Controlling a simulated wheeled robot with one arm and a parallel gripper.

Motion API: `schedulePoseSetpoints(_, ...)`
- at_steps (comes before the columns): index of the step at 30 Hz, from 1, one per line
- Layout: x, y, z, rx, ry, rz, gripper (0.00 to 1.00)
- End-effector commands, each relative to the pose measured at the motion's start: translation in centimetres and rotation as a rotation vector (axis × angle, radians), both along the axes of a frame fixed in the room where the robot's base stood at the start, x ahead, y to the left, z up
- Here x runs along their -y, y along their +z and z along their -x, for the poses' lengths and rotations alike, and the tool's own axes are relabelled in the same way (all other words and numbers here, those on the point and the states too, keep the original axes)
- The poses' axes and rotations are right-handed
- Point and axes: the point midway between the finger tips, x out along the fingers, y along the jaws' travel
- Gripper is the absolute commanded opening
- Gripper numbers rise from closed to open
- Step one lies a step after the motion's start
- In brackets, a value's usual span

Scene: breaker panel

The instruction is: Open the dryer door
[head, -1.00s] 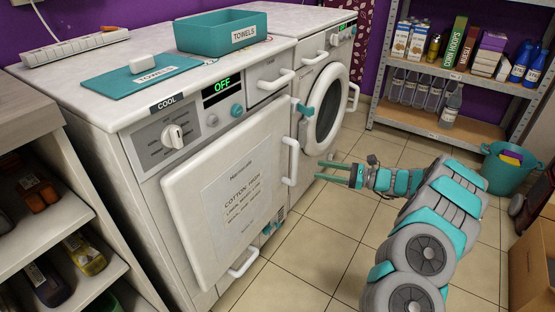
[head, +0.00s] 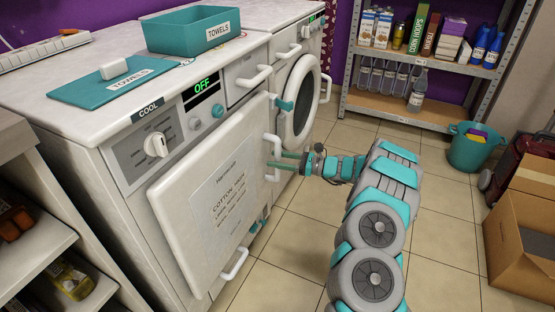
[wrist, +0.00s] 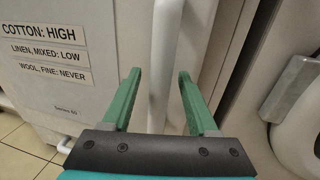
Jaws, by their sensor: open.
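The dryer door (head: 185,235) is a white rectangular panel with a printed sheet on the near machine, and it looks shut. Its white vertical handle (head: 277,146) is on the door's right edge. My gripper (head: 275,160) is at the handle, its green fingers pointing left at it. In the wrist view my gripper (wrist: 160,75) is open, and the white handle (wrist: 166,45) runs upright between the two fingers. Gaps show on both sides of the handle. The lower end of the handle is hidden behind my gripper's body. The panel above the door reads OFF and COOL.
A second machine with a round door (head: 302,100) stands just beyond. Another white handle (head: 234,264) sits below the dryer door. A teal towels box (head: 190,35) is on top. Tiled floor is clear in front; a cardboard box (head: 520,240) stands at the right.

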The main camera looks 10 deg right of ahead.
Motion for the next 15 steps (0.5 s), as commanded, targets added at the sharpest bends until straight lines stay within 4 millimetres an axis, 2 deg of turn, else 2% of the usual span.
schedulePoseSetpoints(7,-0.05,0.01,-0.03,0.001,0.000,0.000,0.59)
schedulePoseSetpoints(15,-0.03,0.02,-0.03,0.001,0.000,0.000,0.29)
